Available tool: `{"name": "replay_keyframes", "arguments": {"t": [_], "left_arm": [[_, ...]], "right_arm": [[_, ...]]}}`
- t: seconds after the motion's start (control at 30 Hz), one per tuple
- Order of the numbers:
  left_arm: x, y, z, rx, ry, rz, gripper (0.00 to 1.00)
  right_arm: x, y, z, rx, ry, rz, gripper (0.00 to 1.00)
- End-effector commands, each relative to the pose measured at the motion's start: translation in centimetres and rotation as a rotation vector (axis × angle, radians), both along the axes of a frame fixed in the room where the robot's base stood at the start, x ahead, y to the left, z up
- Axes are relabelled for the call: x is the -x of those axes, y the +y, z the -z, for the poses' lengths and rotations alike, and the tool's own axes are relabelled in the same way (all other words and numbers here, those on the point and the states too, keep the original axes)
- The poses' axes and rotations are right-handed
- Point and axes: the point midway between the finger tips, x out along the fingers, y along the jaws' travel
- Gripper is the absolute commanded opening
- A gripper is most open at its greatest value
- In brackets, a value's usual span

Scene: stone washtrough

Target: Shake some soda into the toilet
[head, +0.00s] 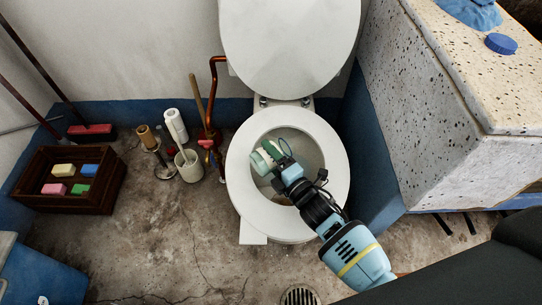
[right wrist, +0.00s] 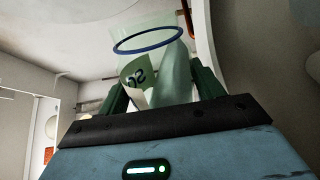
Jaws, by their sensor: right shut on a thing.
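The toilet (head: 338,160) stands in the middle of the head view with its lid raised and its seat down around the open bowl. My right gripper (head: 274,157) is over the left part of the bowl opening, shut on a pale green soda container (head: 260,162). In the right wrist view the container (right wrist: 172,78) is see-through, with a blue ring and a label with dark letters, between the green fingers of the gripper (right wrist: 158,92). I cannot tell its exact tilt or whether any soda is falling. My left gripper is not in view.
A wooden crate (head: 70,201) with several coloured blocks stands at the left. A toilet-roll holder (head: 163,171), a white pot (head: 190,172) and a copper pipe (head: 214,90) are left of the toilet.

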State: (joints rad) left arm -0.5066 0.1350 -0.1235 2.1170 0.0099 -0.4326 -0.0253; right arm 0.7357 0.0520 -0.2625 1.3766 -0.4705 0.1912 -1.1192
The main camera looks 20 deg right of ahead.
Motion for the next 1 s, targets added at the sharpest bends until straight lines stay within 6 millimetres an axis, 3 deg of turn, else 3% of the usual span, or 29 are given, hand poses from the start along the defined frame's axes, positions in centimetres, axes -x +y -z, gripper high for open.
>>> {"name": "replay_keyframes", "arguments": {"t": [0.4, 1.0], "left_arm": [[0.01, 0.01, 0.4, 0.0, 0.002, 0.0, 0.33], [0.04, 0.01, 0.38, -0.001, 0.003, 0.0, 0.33]], "right_arm": [[-0.16, -0.33, -0.27, -0.142, 0.046, -0.001, 0.35], [-0.17, -0.33, -0.29, -0.143, 0.046, 0.0, 0.35]]}}
